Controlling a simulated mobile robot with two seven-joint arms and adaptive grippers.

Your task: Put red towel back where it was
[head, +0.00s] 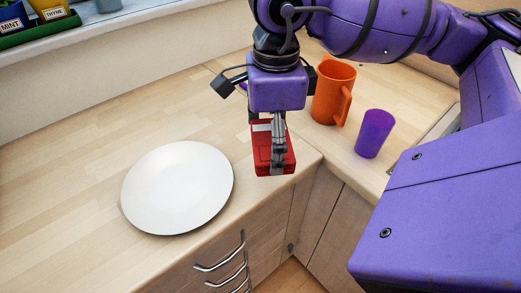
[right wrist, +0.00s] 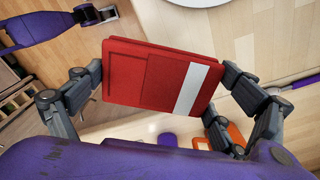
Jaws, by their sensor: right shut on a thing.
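The red towel (head: 262,155) is a folded flat bundle with a white stripe. My right gripper (head: 277,150) is shut on it and holds it near the counter's inner corner in the head view. In the right wrist view the towel (right wrist: 150,78) sits between the two fingers of my right gripper (right wrist: 165,85), one at each side edge. I cannot tell from the head view how high the towel is above the counter. My left gripper is not in the head view.
A white plate (head: 178,187) lies on the wooden counter left of the towel. An orange mug (head: 331,95) and a purple cup (head: 375,134) stand to the right. The counter's left part is clear. Drawers (head: 225,262) lie below the front edge.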

